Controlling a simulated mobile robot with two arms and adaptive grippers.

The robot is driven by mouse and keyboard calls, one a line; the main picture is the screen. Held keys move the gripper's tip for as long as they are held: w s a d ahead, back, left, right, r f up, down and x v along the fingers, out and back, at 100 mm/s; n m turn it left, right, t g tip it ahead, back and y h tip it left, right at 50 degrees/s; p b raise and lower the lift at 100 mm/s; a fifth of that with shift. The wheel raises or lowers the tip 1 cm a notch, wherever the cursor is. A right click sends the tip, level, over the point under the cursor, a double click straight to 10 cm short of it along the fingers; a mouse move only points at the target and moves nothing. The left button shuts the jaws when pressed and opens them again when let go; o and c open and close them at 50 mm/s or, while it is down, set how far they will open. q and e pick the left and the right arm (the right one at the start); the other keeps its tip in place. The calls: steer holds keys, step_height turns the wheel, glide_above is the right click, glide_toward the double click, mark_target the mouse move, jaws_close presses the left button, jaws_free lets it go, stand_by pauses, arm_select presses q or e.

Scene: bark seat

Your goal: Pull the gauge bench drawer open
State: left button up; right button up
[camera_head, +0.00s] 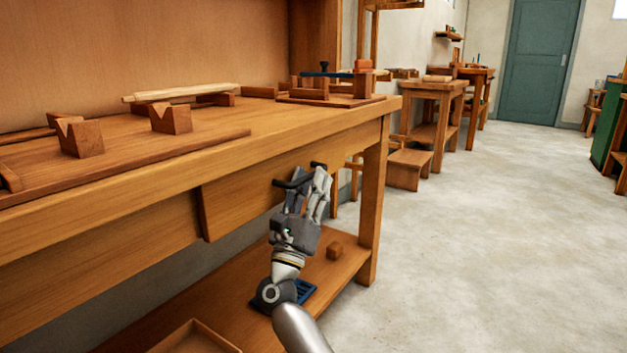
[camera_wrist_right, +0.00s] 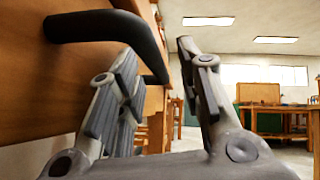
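The gauge bench drawer (camera_head: 240,196) is a wooden front under the bench top. It looks closed, standing only slightly proud of the apron. Its dark bar handle (camera_head: 290,184) is partly hidden behind my right gripper (camera_head: 318,178). In the right wrist view the handle (camera_wrist_right: 105,30) runs from the drawer front (camera_wrist_right: 25,75) across the upper left. Its bent far end appears between the fingertips of my right gripper (camera_wrist_right: 160,50). The fingers are spread apart and not closed on the bar; I cannot tell whether they touch it. My left gripper is not in view.
The bench top (camera_head: 225,142) carries wooden V-blocks (camera_head: 172,118) and a small fixture (camera_head: 335,85). A bench leg (camera_head: 372,205) stands right of the gripper. Open floor (camera_head: 500,230) lies to the right.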

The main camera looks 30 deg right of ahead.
steer(key=shift+x, duration=1.15)
jaws_close()
